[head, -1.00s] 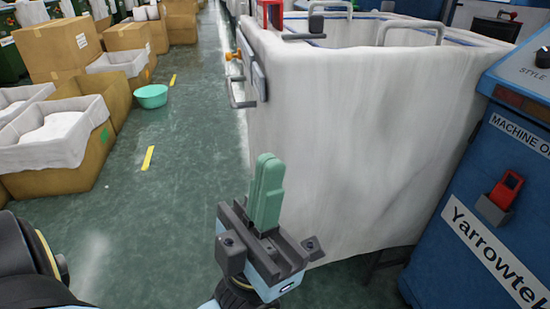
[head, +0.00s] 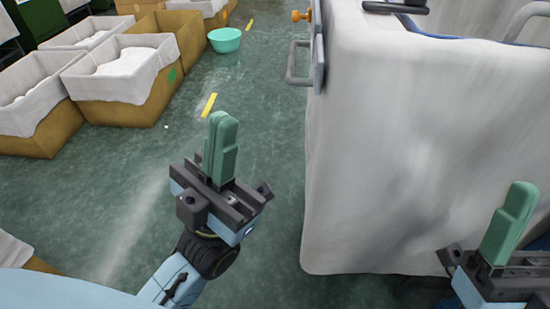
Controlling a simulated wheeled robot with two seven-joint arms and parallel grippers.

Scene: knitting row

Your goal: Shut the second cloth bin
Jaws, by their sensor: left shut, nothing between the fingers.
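A large white cloth bin (head: 410,160) fills the right half of the head view. My right gripper (head: 516,205) shows at the lower right, in front of the bin's cloth side. Its green fingers look together, with nothing seen between them; the frame edge cuts off part of it.
Brown boxes with white liners (head: 128,104) stand at the upper left. A yellow floor mark (head: 209,104) lies between boxes and bin.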

